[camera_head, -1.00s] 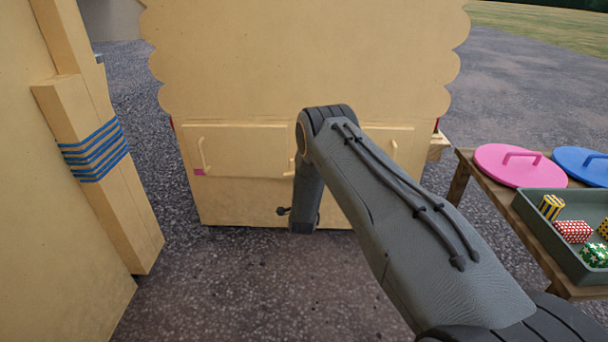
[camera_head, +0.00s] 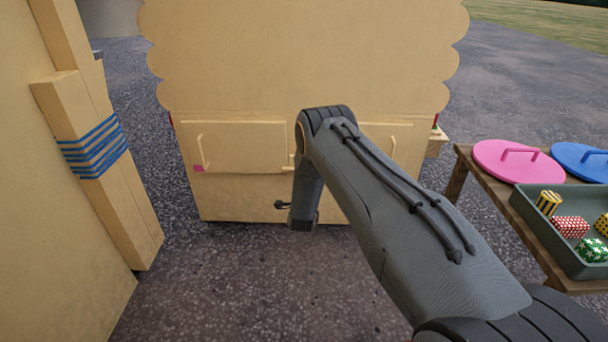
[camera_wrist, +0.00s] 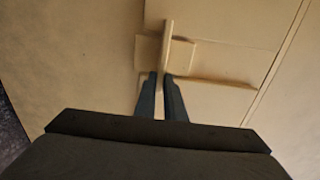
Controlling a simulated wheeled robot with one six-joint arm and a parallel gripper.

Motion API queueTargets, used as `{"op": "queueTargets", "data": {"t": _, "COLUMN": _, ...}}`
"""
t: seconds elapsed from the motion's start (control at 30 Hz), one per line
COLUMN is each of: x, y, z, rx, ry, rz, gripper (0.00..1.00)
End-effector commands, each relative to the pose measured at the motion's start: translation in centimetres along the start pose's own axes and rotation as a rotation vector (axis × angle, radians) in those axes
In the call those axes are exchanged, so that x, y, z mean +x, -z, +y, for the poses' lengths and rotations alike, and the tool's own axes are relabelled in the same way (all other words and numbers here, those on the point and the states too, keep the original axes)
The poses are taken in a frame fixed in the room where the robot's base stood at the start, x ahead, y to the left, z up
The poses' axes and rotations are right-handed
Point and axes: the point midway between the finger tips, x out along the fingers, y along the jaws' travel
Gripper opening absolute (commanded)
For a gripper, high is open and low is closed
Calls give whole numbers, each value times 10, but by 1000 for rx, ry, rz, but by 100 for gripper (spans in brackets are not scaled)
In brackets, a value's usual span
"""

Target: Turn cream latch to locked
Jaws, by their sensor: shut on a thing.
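The cream latch (camera_wrist: 168,42) shows in the wrist view as a narrow upright bar over a cream backing plate (camera_wrist: 148,52). My gripper (camera_wrist: 161,78) is shut on the near end of this bar, with its two dark fingers close together around it. In the head view my arm hides the gripper's jaws and most of the latch, between two cream door panels on the cream stall (camera_head: 300,60). Whether the latch stands at locked cannot be told from these frames.
The left panel (camera_head: 240,148) has a handle and a pink mark. A cream post (camera_head: 105,200) stands at left.

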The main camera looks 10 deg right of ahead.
Motion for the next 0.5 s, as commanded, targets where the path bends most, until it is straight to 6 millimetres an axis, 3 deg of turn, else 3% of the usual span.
{"op": "queueTargets", "data": {"t": 0.03, "x": -1, "y": 1, "z": 2, "rx": 0, "ry": -4, "rz": 1, "gripper": 14}}
{"op": "queueTargets", "data": {"t": 0.13, "x": -1, "y": 1, "z": 2, "rx": 0, "ry": -3, "rz": 1, "gripper": 28}}
{"op": "queueTargets", "data": {"t": 0.5, "x": -7, "y": 0, "z": 0, "rx": -1, "ry": -3, "rz": 0, "gripper": 28}}
